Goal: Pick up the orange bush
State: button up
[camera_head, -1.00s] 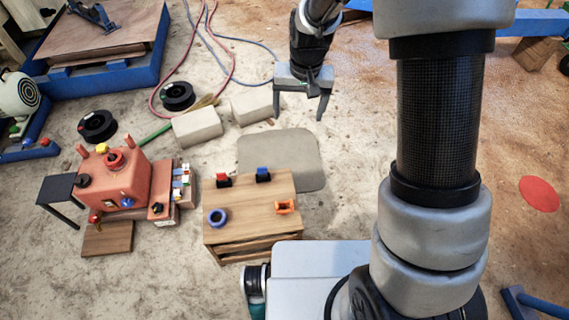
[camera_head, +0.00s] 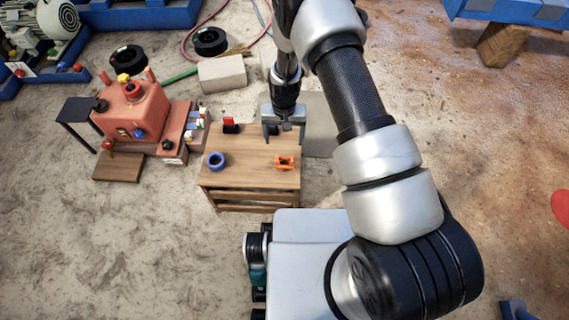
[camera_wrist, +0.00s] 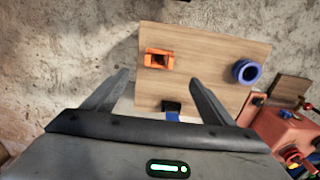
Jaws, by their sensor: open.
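The orange bush (camera_head: 285,162) lies on the right part of the small wooden table (camera_head: 235,177). In the wrist view the orange bush (camera_wrist: 158,59) looks like a squarish block with a dark opening. My gripper (camera_head: 284,137) is at the table's back right edge, above and behind the orange bush and apart from it. In the wrist view my gripper (camera_wrist: 160,82) has its fingers spread with nothing between them, and the bush shows beyond the fingertips.
A blue ring (camera_head: 216,160) sits on the table's left part. A red-and-black piece (camera_head: 230,125) stands at the back edge, and a blue-and-black piece (camera_wrist: 171,108) is near my fingers. A red machine (camera_head: 133,112) stands left of the table. The table's front middle is clear.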

aim_at(283, 159)
notch_tip(283, 159, down, 13)
jog(key=b, duration=0.3)
jog(key=shift+w+d+f, duration=0.1)
jog(key=shift+f, duration=0.05)
jog(key=c, duration=1.3)
